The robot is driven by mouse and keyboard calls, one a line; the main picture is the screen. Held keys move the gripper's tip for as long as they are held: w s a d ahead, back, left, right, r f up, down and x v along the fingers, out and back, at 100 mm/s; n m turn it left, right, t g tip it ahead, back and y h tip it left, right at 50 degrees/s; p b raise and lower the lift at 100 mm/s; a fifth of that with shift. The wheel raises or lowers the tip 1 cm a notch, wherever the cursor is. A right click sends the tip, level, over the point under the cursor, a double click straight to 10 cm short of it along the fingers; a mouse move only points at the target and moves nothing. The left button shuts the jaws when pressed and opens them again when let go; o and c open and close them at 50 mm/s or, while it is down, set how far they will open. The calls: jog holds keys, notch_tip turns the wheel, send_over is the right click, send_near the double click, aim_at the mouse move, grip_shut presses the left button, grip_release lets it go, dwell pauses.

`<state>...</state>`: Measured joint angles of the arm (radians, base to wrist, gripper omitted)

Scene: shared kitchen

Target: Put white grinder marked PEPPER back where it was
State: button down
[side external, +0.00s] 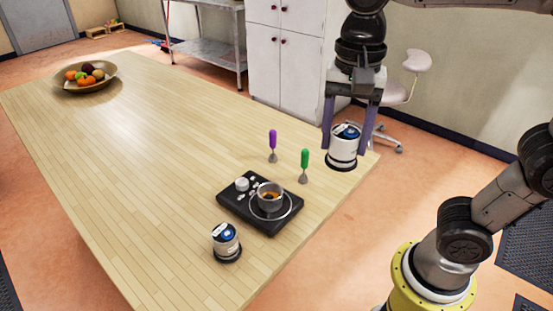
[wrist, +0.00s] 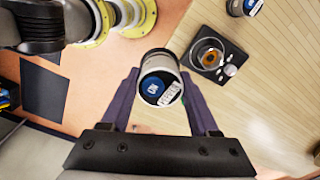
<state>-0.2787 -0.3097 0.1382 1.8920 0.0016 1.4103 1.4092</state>
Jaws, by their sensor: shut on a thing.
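My gripper (side external: 345,151) is shut on a white grinder (side external: 342,158) with a black base and a blue and black top, held upright near the table's right corner. In the wrist view the same grinder (wrist: 160,65) sits between the purple fingers, its top facing the camera. Its lettering is too small to read surely. I cannot tell whether its base touches the table. A second, similar white grinder (side external: 226,243) stands upright at the table's near end; it is partly in the wrist view (wrist: 243,7). Its marking is not readable.
A black hot plate (side external: 233,207) with a small metal pot (side external: 270,196) is between the two grinders. A purple-handled tool (side external: 272,142) and a green-handled tool (side external: 304,162) stand close by. A fruit bowl (side external: 62,86) is at the far left. The table's middle is clear.

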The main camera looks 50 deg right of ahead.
jog(key=w+a+f, duration=0.1)
jog(key=w+a, duration=0.6)
jog(key=w, duration=0.3)
jog(key=w+a+f, duration=0.3)
jog(key=w+f, duration=0.1)
jog(key=w+a+f, duration=0.4)
jog(key=w+f, duration=0.1)
jog(key=w+a+f, duration=0.4)
jog(key=f, duration=0.1)
jog(key=shift+w+a+f, duration=0.15)
jog(key=shift+w+a, duration=0.05)
jog(key=shift+w, duration=0.2)
jog(key=shift+w+a+f, duration=0.1)
jog(key=shift+w+f, duration=0.05)
jog(key=shift+f, duration=1.55)
jog(key=shift+f, duration=0.2)
jog(key=shift+c, duration=0.7)
grip_release()
